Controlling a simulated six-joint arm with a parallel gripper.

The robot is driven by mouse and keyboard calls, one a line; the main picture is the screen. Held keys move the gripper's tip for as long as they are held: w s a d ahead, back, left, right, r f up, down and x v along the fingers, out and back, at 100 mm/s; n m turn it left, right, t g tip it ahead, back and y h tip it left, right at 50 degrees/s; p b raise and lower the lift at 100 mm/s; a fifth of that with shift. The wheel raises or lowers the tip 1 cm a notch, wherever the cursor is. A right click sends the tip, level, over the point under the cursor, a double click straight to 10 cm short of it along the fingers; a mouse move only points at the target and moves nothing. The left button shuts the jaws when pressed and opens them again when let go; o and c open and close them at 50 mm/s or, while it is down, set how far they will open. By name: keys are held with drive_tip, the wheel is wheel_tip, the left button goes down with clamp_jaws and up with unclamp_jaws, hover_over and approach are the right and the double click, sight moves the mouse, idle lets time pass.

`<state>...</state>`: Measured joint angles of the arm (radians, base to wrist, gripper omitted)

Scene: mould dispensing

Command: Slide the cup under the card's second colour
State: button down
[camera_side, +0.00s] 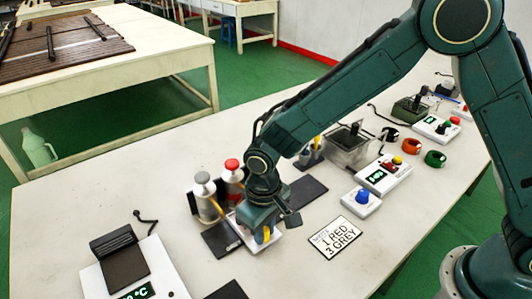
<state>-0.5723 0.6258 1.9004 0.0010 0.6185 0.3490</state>
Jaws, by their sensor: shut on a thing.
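The white card (335,237) lies flat on the table and reads "1 RED, 3 GREY" under a small line I cannot read. My gripper (264,234) points down low over the table, shut on what I take to be the cup, which my gripper mostly hides. A white piece (238,222) shows around and below the jaws. A dispenser bottle with a grey top (203,186) stands just left of the gripper. A bottle with a red top (232,172) stands beside it, farther back. I cannot tell whether the cup is directly under the grey one.
Dark mats (221,240) and (306,191) lie on either side of the gripper. A blue-button box (361,201), a control box (384,173) and a metal bath (350,148) stand to the right.

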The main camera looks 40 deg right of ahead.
drive_tip(key=a, duration=0.6)
drive_tip(key=shift+a, duration=0.35)
drive_tip(key=c, duration=1.3)
unclamp_jaws()
drive_tip(key=shift+a, duration=0.1)
drive_tip(key=shift+o, duration=0.2)
drive_tip(key=shift+r, duration=0.15)
wheel_tip(320, 180, up, 14)
drive_tip(key=shift+f, duration=0.2)
